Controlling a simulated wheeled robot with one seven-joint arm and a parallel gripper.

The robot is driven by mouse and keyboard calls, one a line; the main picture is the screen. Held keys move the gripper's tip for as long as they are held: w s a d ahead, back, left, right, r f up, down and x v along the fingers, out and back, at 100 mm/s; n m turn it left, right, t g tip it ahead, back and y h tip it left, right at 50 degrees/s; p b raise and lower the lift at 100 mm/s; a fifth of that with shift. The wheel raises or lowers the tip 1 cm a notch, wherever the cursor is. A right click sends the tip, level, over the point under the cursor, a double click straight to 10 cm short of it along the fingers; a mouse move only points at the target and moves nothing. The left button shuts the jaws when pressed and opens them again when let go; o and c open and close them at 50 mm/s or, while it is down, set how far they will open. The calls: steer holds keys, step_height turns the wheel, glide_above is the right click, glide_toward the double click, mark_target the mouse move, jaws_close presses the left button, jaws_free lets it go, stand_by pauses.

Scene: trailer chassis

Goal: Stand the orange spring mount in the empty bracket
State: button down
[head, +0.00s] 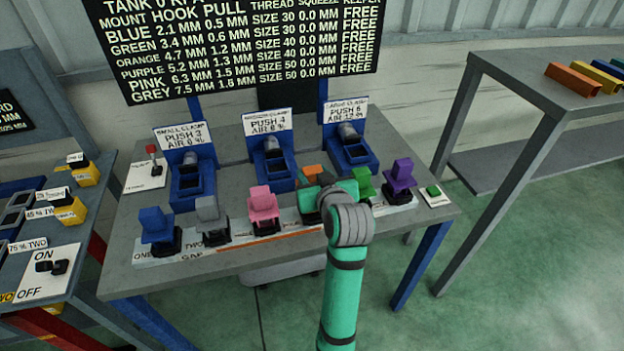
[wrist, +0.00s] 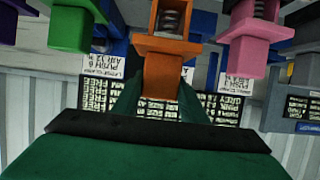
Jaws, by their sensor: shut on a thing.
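The orange spring mount (wrist: 166,75) is between the dark green fingers of my gripper (wrist: 160,100) in the wrist view, with part of its spring showing above its orange block. In the head view only a small orange part (head: 312,172) shows, because my green gripper (head: 326,188) covers the rest. My gripper is shut on this mount over the front row, between the pink mount (head: 263,204) and the green mount (head: 364,184). Its base is hidden, so I cannot tell whether it stands on or above the bench. I cannot tell which bracket is the empty one.
A blue mount (head: 157,226), a grey mount (head: 209,214) and a purple mount (head: 400,177) also stand along the bench (head: 232,262). Blue clamps (head: 190,180) with labels stand behind them under a black text board (head: 240,45). A side table (head: 545,88) is at right.

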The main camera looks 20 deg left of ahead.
steer(key=shift+w+a+f, duration=0.3)
steer(key=shift+w+f, duration=0.3)
steer(key=shift+f, duration=0.25)
steer(key=shift+w+f, duration=0.25)
steer(key=shift+f, duration=1)
steer(key=shift+s+a+f, duration=0.1)
steer(key=shift+f, duration=0.15)
steer(key=shift+s, duration=0.1)
steer(key=c, duration=1.1)
jaws_free()
steer(key=shift+f, duration=0.2)
